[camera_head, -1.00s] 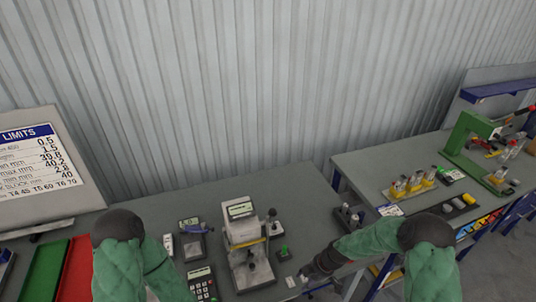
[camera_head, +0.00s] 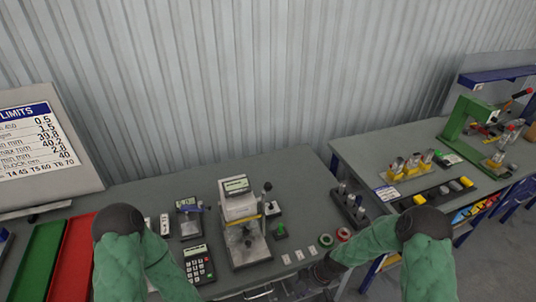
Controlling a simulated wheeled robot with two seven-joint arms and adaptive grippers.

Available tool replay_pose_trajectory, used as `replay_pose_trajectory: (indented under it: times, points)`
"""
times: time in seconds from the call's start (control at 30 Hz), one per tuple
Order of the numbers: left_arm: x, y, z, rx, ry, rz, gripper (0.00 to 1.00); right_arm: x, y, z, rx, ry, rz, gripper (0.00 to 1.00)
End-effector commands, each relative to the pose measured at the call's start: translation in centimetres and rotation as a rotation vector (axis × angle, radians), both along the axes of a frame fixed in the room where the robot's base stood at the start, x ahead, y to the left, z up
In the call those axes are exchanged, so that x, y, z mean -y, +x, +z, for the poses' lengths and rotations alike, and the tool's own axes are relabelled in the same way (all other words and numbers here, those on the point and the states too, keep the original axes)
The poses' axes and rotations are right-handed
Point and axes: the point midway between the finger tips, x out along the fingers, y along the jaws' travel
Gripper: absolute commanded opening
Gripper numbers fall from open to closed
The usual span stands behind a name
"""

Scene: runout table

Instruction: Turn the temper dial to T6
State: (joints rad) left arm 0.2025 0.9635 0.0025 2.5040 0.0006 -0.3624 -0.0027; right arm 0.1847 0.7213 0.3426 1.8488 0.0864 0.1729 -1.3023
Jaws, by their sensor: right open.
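I cannot make out a temper dial or a T6 mark for certain. A white and grey bench instrument (camera_head: 243,222) with a small display on top stands on the middle table.
Red (camera_head: 72,254) and green (camera_head: 38,262) trays lie left. A limits board (camera_head: 45,140) stands behind them. A second table (camera_head: 370,155) stands right.

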Motion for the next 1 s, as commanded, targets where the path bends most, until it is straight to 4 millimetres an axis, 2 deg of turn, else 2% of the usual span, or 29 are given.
replay_pose_trajectory:
  times: [0.03, 0.2, 0.6, 0.8, 1.0]
  points:
    - [0.0, 0.0, -1.6, 0.001, 0.000, 0.000, 0.45, -0.2, -0.9, -2.0, -0.023, 0.002, -0.040, 0.44]
    - [0.0, 0.1, -5.7, 0.001, 0.000, 0.000, 0.45, -0.9, -4.1, -7.2, -0.110, 0.006, -0.261, 0.44]
    - [0.0, 0.1, -15.0, 0.001, 0.000, 0.000, 0.45, -2.4, -12.5, -17.4, -0.320, 0.027, -0.820, 0.44]
    - [0.0, 0.1, -18.3, 0.001, 0.000, 0.000, 0.45, -3.0, -15.7, -20.4, -0.403, 0.040, -1.042, 0.44]
    - [0.0, 0.1, -19.3, 0.001, 0.000, 0.000, 0.45, -3.2, -17.0, -21.1, -0.438, 0.048, -1.143, 0.44]
